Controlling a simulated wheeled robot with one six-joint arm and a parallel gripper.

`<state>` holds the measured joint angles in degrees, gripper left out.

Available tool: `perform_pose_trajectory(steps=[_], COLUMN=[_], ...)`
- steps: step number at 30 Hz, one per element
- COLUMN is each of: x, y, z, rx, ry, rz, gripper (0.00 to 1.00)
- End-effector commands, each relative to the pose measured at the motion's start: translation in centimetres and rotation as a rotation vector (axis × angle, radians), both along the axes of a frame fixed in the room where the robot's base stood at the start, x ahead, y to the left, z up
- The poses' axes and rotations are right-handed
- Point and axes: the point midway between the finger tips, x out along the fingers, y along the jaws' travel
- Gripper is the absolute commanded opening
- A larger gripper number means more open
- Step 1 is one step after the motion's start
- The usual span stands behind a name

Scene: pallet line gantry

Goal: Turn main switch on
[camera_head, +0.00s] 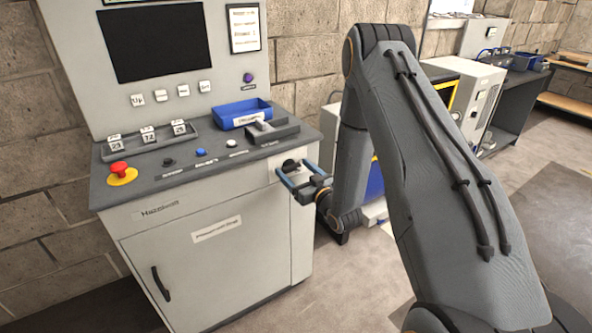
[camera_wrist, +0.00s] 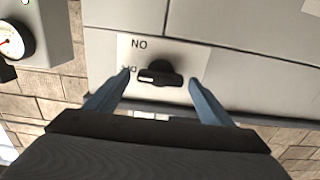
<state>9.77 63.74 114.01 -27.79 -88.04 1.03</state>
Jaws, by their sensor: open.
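The main switch (camera_wrist: 172,76) is a black rotary knob on a white plate on the grey cabinet's front. In the wrist view its handle lies crosswise, with a pale mark at its left end. Lettering like "NO" shows above it, and a second label at its left is partly hidden. The knob (camera_head: 290,164) also shows in the head view, high on the cabinet's right part. My gripper (camera_head: 296,176) is open in front of it. In the wrist view, its blue fingers stand on either side of the knob, with visible gaps; whether they reach its depth is unclear.
The console top (camera_head: 215,155) above holds a red emergency button (camera_head: 120,169), several small buttons, a blue tray (camera_head: 243,113) and a grey lever (camera_head: 268,128). A cabinet door with a black handle (camera_head: 160,284) is below. A gauge (camera_wrist: 12,42) shows at the wrist view's left.

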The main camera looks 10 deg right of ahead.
Motion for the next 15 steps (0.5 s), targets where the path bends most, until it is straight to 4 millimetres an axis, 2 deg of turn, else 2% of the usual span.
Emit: perform_pose_trajectory(steps=[5, 13, 15], x=[0.01, -0.02, -0.02], y=[0.01, -0.02, -0.02], z=[-0.04, -0.03, -0.03], rx=[0.000, 0.000, 0.001], ry=[0.001, 0.001, 0.001], rz=[0.000, 0.000, 0.000], gripper=[0.75, 0.34, 0.34])
